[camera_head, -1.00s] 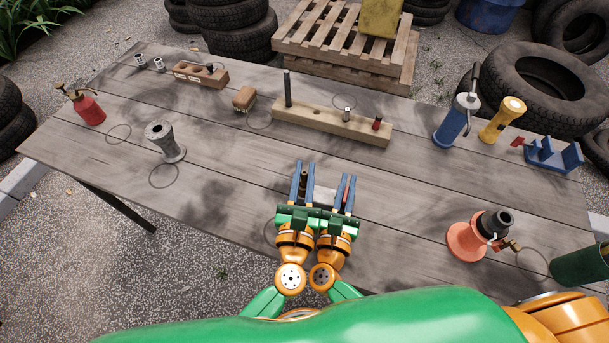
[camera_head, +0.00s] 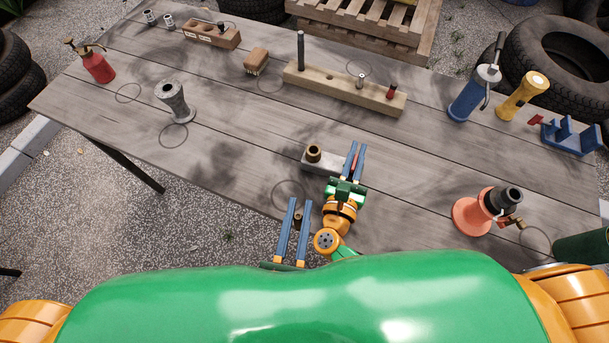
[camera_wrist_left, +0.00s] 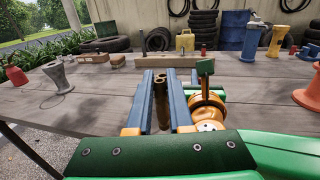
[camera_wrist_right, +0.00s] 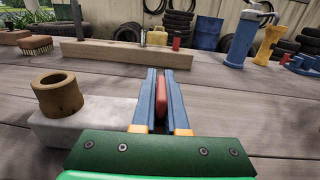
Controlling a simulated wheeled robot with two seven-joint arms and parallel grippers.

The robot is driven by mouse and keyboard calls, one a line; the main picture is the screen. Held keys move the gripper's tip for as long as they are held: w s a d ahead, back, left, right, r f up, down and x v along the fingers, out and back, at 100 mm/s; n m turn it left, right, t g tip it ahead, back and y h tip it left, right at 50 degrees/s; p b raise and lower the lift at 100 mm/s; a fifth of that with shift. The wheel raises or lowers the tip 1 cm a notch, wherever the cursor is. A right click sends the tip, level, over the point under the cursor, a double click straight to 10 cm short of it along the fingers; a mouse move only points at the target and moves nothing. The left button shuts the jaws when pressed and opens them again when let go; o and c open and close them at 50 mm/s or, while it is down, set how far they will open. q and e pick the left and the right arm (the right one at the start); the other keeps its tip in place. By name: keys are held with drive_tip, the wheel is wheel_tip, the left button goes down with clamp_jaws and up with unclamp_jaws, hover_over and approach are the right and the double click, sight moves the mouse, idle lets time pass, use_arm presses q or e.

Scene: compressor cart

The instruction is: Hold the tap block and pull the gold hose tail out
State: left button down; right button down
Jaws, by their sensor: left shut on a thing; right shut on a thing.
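The tap block (camera_head: 320,163) is a pale grey block near the table's front edge, with a brass collar (camera_head: 313,152) standing open on its top. In the right wrist view the block (camera_wrist_right: 85,122) lies left of the fingers. My right gripper (camera_head: 357,148) is shut on the block's red part (camera_wrist_right: 161,100), at its right end. My left gripper (camera_head: 299,203) is shut on the gold hose tail (camera_head: 298,217), apart from the block and nearer to me, by the table's front edge. The tail (camera_wrist_left: 161,102) stands upright between the fingers in the left wrist view.
A wooden rail (camera_head: 340,88) with pegs lies behind the block. A grey spool-shaped stand (camera_head: 175,103) is at left and a salmon-coloured flanged fitting (camera_head: 473,215) at right. The table left of the block is mostly clear.

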use_arm(q)
drive_tip(key=shift+s+a, duration=0.1)
drive_tip(key=shift+s, duration=0.3)
use_arm(e)
drive_tip(key=c, duration=0.9)
unclamp_jaws()
drive_tip(key=shift+o, duration=0.2)
drive_tip(key=v, duration=1.2)
drive_tip(key=shift+s, duration=0.1)
